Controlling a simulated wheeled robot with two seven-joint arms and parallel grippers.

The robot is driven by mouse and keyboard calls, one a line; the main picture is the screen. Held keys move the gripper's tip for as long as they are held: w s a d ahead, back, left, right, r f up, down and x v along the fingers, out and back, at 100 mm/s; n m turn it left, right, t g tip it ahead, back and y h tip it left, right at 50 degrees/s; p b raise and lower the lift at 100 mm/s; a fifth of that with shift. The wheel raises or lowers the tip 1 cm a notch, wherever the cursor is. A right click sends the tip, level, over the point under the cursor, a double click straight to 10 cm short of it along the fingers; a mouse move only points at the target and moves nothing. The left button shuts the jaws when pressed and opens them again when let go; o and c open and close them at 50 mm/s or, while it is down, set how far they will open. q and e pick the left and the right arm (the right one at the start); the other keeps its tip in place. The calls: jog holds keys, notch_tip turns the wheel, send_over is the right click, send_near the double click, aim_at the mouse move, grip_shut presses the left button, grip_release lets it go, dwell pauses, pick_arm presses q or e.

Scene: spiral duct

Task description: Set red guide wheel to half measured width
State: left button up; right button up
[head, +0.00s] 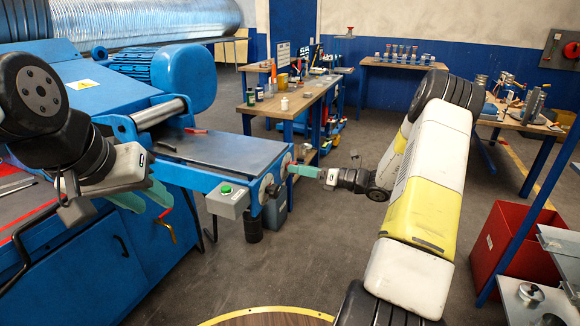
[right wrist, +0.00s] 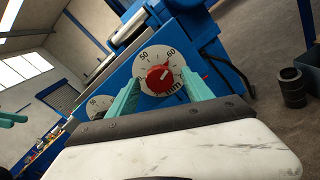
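The red guide wheel (right wrist: 160,77) sits at the centre of a white dial marked in mm, with 50 and 60 readable, on the blue machine's end face. In the head view this dial (head: 286,166) is small and partly behind my right gripper. My right gripper (head: 296,170) points at it, its teal fingers apart on either side of the wheel in the right wrist view (right wrist: 160,76). I cannot tell whether they touch it. A second white dial (right wrist: 97,105) is at lower left. My left gripper (head: 150,198) hangs beside the machine, fingers apart and empty.
The blue machine has a flat metal bed (head: 225,150) and a grey box with a green button (head: 227,190). Workbenches (head: 290,105) stand behind. A red bin (head: 510,250) is at right. The floor below my right gripper is clear.

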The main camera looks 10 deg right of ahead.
jog(key=v, duration=0.7)
jog(key=shift+s+d, duration=0.25)
jog(key=shift+d, duration=0.1)
jog(key=s+a+r+n+g+h, duration=0.4)
jog(key=s+a+r+n+g, duration=0.5)
jog(key=s+a+n, duration=0.4)
jog(key=s+r+n+t+h, duration=0.2)
jog(key=s+r+n+h, duration=0.2)
jog(key=s+n, duration=0.3)
jog(key=s+d+r+n+t+h, duration=0.1)
jog(key=s+r+n+t+h, duration=0.2)
jog(key=s+n, duration=0.5)
jog(key=shift+s+r+n+h, duration=0.15)
jog(key=shift+r+n+h, duration=0.2)
jog(key=shift+n+h, duration=0.8)
